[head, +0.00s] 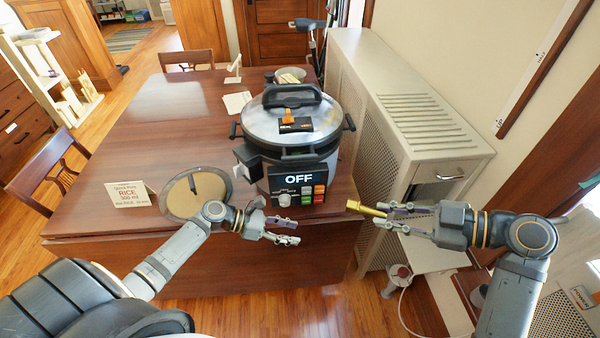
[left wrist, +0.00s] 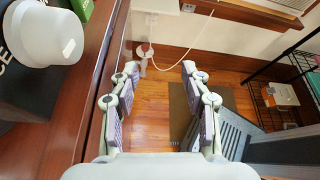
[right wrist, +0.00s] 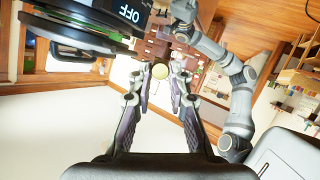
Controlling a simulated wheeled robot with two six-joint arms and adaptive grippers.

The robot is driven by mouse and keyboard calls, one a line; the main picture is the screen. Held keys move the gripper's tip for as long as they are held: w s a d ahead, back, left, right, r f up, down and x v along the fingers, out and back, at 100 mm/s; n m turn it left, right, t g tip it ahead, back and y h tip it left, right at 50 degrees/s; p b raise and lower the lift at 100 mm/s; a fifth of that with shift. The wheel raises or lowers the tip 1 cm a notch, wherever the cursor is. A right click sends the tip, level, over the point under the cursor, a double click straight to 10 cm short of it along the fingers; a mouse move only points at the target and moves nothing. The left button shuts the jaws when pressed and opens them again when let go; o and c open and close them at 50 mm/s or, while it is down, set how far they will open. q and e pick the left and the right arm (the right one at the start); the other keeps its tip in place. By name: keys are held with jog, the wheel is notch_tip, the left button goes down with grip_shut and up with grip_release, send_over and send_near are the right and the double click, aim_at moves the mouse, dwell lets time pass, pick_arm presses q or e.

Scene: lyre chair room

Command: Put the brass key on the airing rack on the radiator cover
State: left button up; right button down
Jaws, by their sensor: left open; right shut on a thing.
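The brass key (head: 367,209) is a small gold-coloured piece. My right gripper (head: 385,213) is shut on it and holds it in the air, between the table's right end and the radiator cover's front. In the right wrist view a round yellowish end of it (right wrist: 159,71) shows between the fingertips. The beige radiator cover (head: 385,75) stands along the right wall, with a slatted top, perforated sides and bare top. My left gripper (head: 287,231) is open and empty in front of the cooker; the left wrist view shows its spread fingers (left wrist: 160,75) above the floor.
A large rice cooker (head: 300,150) reading OFF stands on the wooden table (head: 130,125). A sign card (head: 128,195) and a round disc (head: 180,205) lie left of it. A dark wire rack (left wrist: 262,88) stands at the right in the left wrist view. A cord crosses the floor.

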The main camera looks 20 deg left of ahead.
pick_arm(q)
jog(key=w+d+r+m+g+h, duration=0.1)
jog(key=d+r+m, duration=0.2)
jog(key=r, duration=0.6)
jog(key=w+d+r+m+g+h, duration=0.1)
jog(key=d+r+m, duration=0.15)
jog(key=r, duration=0.65)
jog(key=m+g, duration=0.2)
send_near(353, 203)
jog(key=x, duration=0.9)
jog(key=shift+d+f, duration=0.15)
jog(key=shift+d, duration=0.2)
grip_shut()
pick_arm(e)
jog(key=c, duration=1.2)
grip_release()
jog(key=shift+o, duration=0.2)
